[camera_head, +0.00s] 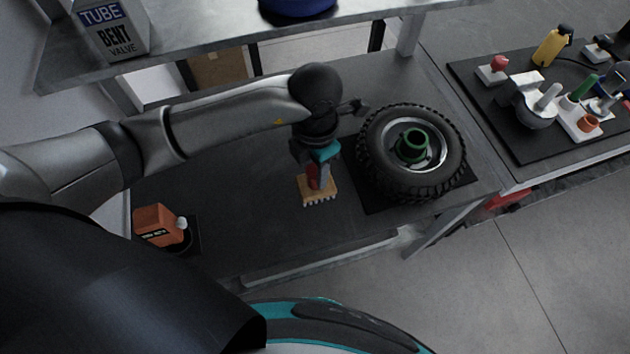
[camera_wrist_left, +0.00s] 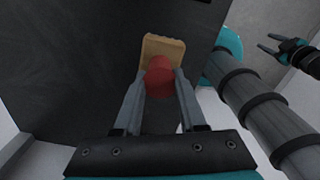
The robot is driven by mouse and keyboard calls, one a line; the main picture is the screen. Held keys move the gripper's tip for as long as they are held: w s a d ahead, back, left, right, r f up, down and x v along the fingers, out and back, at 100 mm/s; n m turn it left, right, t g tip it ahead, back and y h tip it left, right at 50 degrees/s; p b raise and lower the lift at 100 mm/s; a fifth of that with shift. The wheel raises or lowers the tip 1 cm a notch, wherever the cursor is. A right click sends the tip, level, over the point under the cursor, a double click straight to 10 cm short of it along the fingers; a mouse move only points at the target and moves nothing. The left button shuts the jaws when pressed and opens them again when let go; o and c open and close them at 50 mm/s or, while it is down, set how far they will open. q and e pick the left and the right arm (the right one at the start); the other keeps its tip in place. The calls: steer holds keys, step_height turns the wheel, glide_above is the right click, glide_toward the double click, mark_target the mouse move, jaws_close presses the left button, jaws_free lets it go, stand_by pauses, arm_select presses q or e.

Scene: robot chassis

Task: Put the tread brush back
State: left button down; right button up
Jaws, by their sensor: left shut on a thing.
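The tread brush (camera_head: 319,191) has a tan wooden block, pale bristles on its lower side and a red handle. My left gripper (camera_head: 318,168) is shut on the red handle, the bristles facing down over the dark workbench. I cannot tell whether the bristles touch the bench. In the left wrist view the red handle (camera_wrist_left: 159,78) sits between the two fingers, with the tan block beyond. My right gripper (camera_wrist_left: 272,44) shows at the right of the left wrist view, fingers apart and empty, away from the brush.
A knobby wheel (camera_head: 369,153) with a green hub piece lies on a dark mat right of the brush. An orange container (camera_head: 158,226) stands on the left. A shelf (camera_head: 200,38) runs along the back. A side bench (camera_head: 540,148) holds several tools. The bench between container and brush is clear.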

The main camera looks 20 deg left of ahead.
mark_target(315, 184)
arm_select(q)
steer(key=shift+f+b, duration=0.3)
steer(key=shift+f, duration=2.3)
steer(key=shift+f, duration=0.2)
steer(key=shift+c, duration=2.4)
jaws_free()
steer(key=shift+r, duration=0.1)
